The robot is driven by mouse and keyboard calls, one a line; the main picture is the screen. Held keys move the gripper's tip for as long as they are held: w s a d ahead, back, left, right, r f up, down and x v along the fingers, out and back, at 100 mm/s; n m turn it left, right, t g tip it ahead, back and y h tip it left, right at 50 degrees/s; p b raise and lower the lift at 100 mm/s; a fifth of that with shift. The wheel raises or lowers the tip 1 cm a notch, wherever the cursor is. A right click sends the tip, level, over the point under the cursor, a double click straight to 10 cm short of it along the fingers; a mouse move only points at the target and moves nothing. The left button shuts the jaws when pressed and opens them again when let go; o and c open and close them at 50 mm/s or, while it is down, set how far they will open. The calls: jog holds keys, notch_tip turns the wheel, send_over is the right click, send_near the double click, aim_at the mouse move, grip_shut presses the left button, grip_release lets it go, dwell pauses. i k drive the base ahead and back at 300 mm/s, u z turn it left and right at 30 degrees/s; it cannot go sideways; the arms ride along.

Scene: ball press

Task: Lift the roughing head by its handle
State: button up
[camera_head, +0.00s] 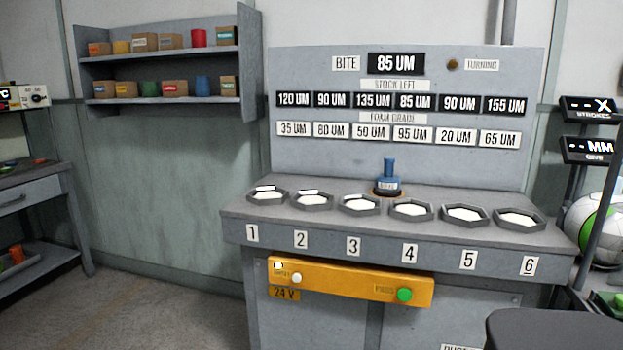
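A blue head with an upright handle (389,167) stands at the back of the grey bench (300,197), behind the row of dishes. It sits upright on a dark round base with a brownish rim. A small pale label is on its front, too small to read; I take it to be the roughing head. Nothing is touching its handle. My gripper is not in view.
Several hexagonal dishes with white pads (411,209) line the bench front, numbered 1 to 6. A grey sign panel (400,165) rises behind the head. A yellow control box (345,283) hangs below. A green-and-white ball (592,228) is at right.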

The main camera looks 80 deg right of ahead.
aim_at(387, 183)
jog(key=u, duration=0.15)
jog(key=k, duration=2)
jog(key=z, duration=1.75)
jog(key=i, duration=0.15)
jog(key=u, duration=0.2)
